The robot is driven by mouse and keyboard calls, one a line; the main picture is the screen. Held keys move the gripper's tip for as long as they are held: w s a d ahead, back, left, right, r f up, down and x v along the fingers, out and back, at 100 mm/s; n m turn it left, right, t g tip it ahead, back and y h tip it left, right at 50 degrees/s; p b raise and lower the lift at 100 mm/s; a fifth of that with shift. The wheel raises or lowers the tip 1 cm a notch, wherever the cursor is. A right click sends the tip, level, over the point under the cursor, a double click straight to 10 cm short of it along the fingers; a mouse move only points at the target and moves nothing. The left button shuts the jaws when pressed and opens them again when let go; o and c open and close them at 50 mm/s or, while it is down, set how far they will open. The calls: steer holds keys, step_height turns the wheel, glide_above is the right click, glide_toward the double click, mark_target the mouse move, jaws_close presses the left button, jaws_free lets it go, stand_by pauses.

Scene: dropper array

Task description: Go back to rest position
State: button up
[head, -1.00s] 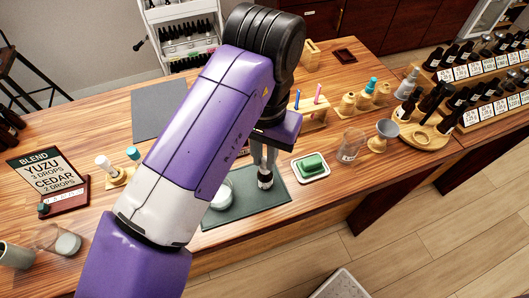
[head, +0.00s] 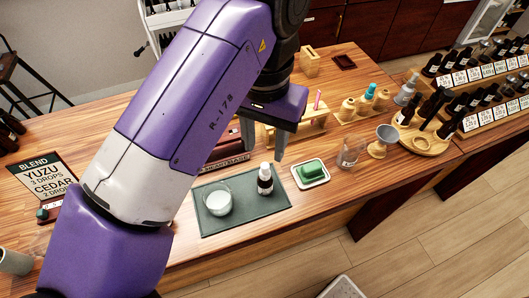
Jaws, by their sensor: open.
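My gripper (head: 265,146) is open and empty, above the table behind the green mat. Its fingers point down, and one finger is clear of everything below it. A small dark bottle with a white cap (head: 265,180) stands upright on the dark green mat (head: 240,222), apart from the gripper. A glass beaker with white contents (head: 218,202) stands on the mat to the bottle's left. My purple and white arm crosses the left and middle of the view and hides part of the table.
A green block on a white dish (head: 311,171) lies right of the mat. A glass (head: 350,155), a funnel on a stand (head: 383,140) and a round wooden tray of bottles (head: 425,148) stand further right. The blend sign (head: 42,178) is at the left. A wooden rack (head: 313,122) is behind the gripper.

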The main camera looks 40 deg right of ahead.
steer(key=shift+r, duration=0.8)
